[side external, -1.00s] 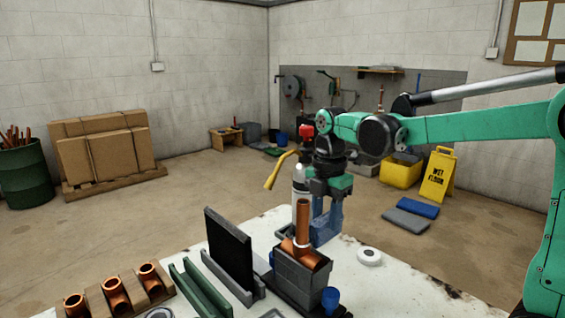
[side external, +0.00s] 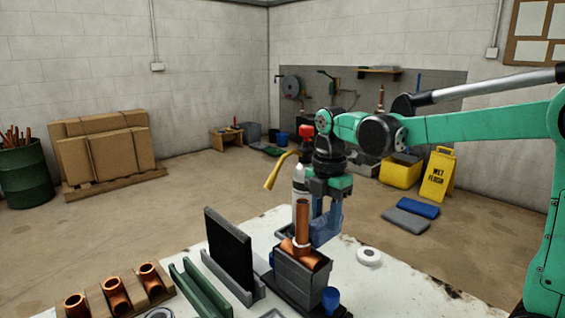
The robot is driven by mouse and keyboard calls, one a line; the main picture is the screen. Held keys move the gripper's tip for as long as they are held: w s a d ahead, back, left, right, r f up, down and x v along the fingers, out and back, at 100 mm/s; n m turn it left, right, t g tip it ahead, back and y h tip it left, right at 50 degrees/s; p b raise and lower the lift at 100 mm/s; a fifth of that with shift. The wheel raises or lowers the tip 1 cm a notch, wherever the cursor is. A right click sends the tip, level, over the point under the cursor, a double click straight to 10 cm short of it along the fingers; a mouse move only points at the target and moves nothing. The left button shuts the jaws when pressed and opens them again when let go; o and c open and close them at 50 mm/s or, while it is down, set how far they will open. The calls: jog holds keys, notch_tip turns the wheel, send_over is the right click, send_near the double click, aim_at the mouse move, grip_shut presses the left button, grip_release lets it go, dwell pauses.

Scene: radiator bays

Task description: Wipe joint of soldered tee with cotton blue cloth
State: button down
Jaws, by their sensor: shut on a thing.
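The copper tee (side external: 314,260) sits in a grey block-like holder (side external: 298,277) on the white table, with a copper pipe (side external: 302,217) standing upright from it. A pale ring (side external: 301,243) shows at the joint between pipe and tee. My gripper (side external: 325,216) points down just right of the upright pipe and is shut on the blue cloth (side external: 323,235). The cloth is close beside the joint, above the tee's right part. I cannot tell whether it touches the copper, and its folds are hard to make out against the fingers.
A black upright panel (side external: 229,248) and green rails (side external: 199,288) stand left of the holder. A wooden rack with copper tees (side external: 116,290) is at the front left. A small blue cup (side external: 331,299) and a white roll (side external: 369,257) lie to the right. A torch bottle (side external: 299,178) stands behind.

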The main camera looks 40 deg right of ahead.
jog(key=shift+w, duration=0.1)
dwell(0.3)
jog(key=shift+w, duration=0.6)
jog(key=shift+s, duration=0.25)
jog(key=shift+s, duration=0.5)
dwell(0.5)
jog(key=shift+w, duration=0.4)
dwell(0.7)
jog(key=shift+d, duration=0.1)
